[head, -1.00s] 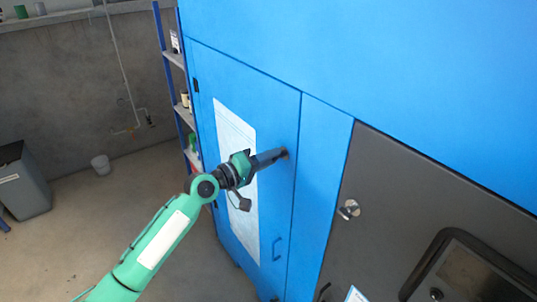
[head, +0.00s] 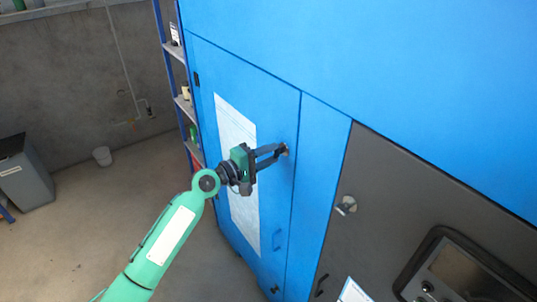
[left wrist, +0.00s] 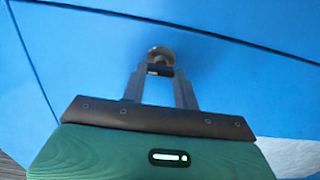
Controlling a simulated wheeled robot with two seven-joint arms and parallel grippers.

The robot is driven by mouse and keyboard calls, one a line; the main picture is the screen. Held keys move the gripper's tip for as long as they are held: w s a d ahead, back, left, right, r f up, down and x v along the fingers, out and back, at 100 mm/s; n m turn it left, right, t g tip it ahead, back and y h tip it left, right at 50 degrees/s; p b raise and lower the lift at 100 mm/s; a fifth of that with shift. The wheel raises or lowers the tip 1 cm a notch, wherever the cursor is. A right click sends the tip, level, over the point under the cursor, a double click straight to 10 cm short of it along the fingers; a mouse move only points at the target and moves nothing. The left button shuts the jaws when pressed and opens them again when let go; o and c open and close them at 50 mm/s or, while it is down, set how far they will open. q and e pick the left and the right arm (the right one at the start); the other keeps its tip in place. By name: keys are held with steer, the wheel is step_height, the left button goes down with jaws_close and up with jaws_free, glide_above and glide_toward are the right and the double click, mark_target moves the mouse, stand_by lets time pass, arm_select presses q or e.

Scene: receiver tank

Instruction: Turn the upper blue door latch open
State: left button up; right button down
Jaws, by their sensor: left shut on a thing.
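The upper latch (left wrist: 161,56) is a small round metal fitting near the edge of the blue door (head: 215,75). It shows in the left wrist view just beyond my fingertips, with a dark part between them. In the head view the latch (head: 286,149) is partly hidden by my fingers. My left gripper (head: 281,150) comes in from the left and is shut on the latch. In the left wrist view its two fingers (left wrist: 160,72) reach to either side of the latch's dark part. My right gripper is not in view.
A shelf rack (head: 172,50) stands behind at left.

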arm_select(q)
steer(key=o, duration=1)
steer(key=shift+s+a+f, duration=0.15)
steer(key=shift+a, duration=0.15)
steer(key=b+v, duration=0.5)
steer(key=v, duration=0.8)
steer(key=shift+s, duration=0.1)
